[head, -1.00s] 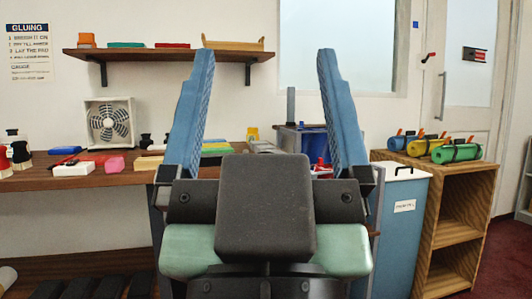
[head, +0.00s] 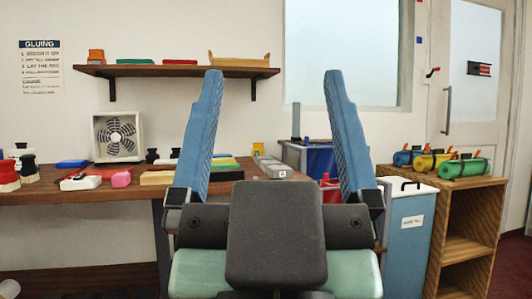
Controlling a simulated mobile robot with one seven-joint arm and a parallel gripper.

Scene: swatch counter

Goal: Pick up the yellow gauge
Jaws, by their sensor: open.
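Two yellow things show, and I cannot tell for sure which is the gauge. One is a yellow cylinder (head: 431,162) with a dark band and an orange part, lying between a blue and a green one on the wooden shelf unit at right. The other is a small upright yellow piece (head: 258,149) at the back of the counter, seen between my fingers but well beyond them. My gripper (head: 273,75) is open and empty, its two blue fingers pointing up in the picture, apart from both.
The wooden counter (head: 60,199) holds a fan (head: 117,137), red and black pieces and colored blocks. A blue bin with a white lid (head: 407,210) stands beside the shelf unit (head: 458,215). A wall shelf (head: 180,71) hangs above. A door (head: 470,80) is at right.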

